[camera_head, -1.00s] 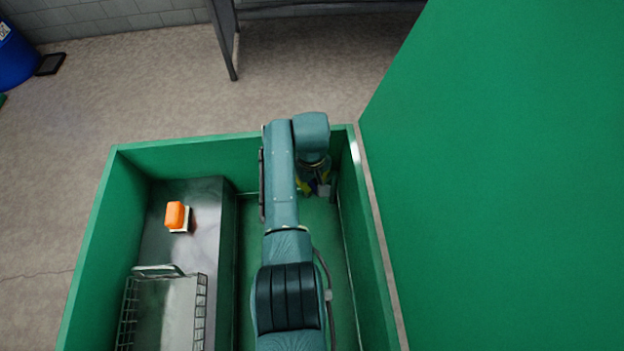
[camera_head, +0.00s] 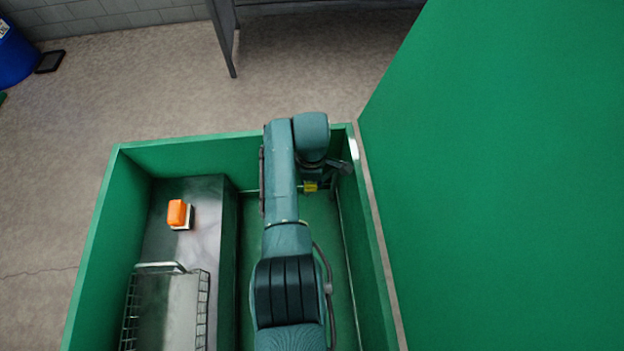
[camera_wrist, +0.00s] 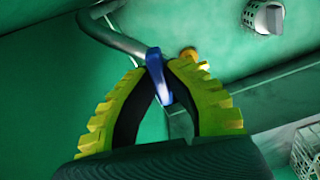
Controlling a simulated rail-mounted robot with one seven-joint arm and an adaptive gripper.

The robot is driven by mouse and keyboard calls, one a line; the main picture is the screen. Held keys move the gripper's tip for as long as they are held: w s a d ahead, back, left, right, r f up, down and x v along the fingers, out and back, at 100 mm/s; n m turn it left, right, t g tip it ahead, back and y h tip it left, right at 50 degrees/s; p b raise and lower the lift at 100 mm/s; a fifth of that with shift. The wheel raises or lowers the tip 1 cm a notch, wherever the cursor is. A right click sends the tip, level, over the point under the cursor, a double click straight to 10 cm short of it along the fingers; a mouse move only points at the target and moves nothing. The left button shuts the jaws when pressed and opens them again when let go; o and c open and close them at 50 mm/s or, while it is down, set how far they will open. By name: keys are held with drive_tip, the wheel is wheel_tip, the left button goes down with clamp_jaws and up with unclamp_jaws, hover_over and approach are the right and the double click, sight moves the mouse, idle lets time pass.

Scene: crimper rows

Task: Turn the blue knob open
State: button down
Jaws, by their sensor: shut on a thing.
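The blue knob (camera_wrist: 155,68) shows in the wrist view as a slim blue handle at the end of a grey pipe. My gripper (camera_wrist: 157,80) has yellow ribbed fingers with dark inner pads. The fingers are closed on the blue knob, with one finger on each side of it. In the head view my gripper (camera_head: 310,187) is low in the green box, near its far right corner. Only a little yellow of it shows there, and my arm hides the knob.
The green box (camera_head: 190,157) has walls around my arm. A large green panel (camera_head: 510,180) stands at right. A grey knob (camera_wrist: 267,17) and a yellow round part (camera_wrist: 188,54) show beyond my fingers. An orange block (camera_head: 178,213) and wire basket (camera_head: 205,310) are at left.

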drive_tip(key=shift+s+f+n, duration=0.1)
drive_tip(key=shift+f+n, duration=0.1)
drive_tip(key=shift+n, duration=0.8)
drive_tip(key=c, duration=1.1)
unclamp_jaws()
drive_tip(key=shift+r, duration=0.1)
wheel_tip(320, 180, up, 12)
drive_tip(key=shift+r, duration=0.1)
